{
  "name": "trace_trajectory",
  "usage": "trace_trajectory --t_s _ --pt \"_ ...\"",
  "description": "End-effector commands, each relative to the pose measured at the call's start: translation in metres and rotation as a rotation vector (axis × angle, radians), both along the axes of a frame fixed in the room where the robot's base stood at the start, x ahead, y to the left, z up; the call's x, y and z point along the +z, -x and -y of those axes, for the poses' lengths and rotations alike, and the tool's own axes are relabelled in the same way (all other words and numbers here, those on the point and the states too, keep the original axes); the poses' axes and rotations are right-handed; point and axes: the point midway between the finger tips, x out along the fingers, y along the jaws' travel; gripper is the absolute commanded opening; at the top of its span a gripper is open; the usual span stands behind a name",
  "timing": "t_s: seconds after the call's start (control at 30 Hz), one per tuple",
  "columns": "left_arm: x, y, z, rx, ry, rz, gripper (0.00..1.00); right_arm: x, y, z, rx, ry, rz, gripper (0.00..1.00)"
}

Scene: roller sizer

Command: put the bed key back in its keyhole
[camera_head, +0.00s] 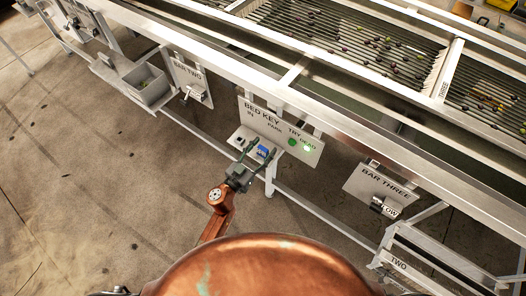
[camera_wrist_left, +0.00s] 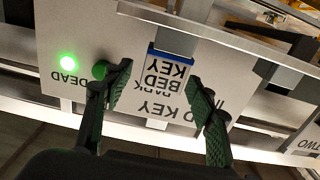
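The bed key (camera_head: 263,152), with a blue band and a white tag, is at the panel's PARK position. In the left wrist view the key (camera_wrist_left: 169,62) shows beyond and between the fingertips, its lettering upside down. The white BED KEY panel (camera_head: 245,111) hangs on the machine's side. A small dark square (camera_head: 240,139), below the IN label, looks like the keyhole. My left gripper (camera_head: 250,153) is open and empty in front of the panel, its fingers (camera_wrist_left: 162,98) on either side of the key's line. I cannot tell whether they touch anything. My right gripper is not in view.
Two green lamps sit at the panel's right; the one by DEAD (camera_wrist_left: 68,63) glows bright. The BAR TWO panel (camera_head: 184,74) is to the left, the BAR THREE panel (camera_head: 372,182) to the right. A grey bin (camera_head: 150,92) hangs farther left.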

Motion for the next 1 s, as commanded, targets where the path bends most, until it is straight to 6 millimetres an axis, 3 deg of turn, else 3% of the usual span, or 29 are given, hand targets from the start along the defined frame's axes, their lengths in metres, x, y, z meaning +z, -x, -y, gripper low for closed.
trace_trajectory --t_s 0.5,0.77,1.0 --pt "0.000 0.000 0.000 0.000 -0.001 0.001 0.16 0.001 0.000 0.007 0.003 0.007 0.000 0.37" --pt "0.001 0.000 0.000 0.000 -0.001 0.001 0.16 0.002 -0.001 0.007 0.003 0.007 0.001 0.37" --pt "0.021 0.000 -0.001 -0.001 -0.003 0.004 0.16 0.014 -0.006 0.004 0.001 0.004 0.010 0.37"
